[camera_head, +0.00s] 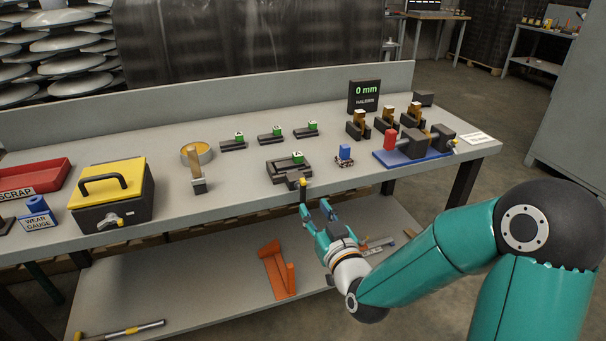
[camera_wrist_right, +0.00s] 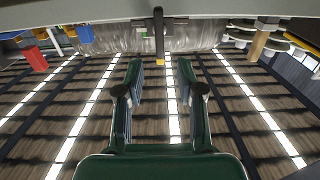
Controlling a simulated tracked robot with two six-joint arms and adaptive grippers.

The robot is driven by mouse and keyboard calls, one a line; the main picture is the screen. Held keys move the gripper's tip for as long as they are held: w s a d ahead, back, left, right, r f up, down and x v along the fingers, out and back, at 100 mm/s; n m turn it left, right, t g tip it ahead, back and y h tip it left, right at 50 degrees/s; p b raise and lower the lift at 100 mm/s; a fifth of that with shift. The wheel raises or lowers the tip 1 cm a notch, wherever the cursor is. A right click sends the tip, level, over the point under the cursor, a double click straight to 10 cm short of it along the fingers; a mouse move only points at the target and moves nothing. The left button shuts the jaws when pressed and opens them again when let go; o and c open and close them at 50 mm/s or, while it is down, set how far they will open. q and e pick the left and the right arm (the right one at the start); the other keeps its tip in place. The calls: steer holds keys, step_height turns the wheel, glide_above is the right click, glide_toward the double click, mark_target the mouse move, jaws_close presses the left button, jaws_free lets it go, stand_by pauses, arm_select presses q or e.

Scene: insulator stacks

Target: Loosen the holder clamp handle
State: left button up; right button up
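The black holder (camera_head: 284,173) sits near the front edge of the bench, with a green-topped block (camera_head: 298,157) on it. Its clamp handle (camera_head: 303,183) has a yellow end and sticks out at the holder's front right. My teal right gripper (camera_head: 315,206) is open and empty, just in front of the bench edge and short of the handle. Its two spread fingers also show in the wrist view (camera_wrist_right: 160,68). My left gripper is not in view.
A small blue-topped part (camera_head: 345,153) stands right of the holder. A blue-based fixture (camera_head: 390,157) and a display reading 0 mm (camera_head: 364,96) are farther right. A yellow-lidded black box (camera_head: 112,195) stands left. Bare bench (camera_head: 240,190) lies left of the holder.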

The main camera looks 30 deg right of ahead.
mark_target(304, 192)
steer(key=x, duration=0.8)
steer(key=shift+w, duration=0.15)
jaws_close()
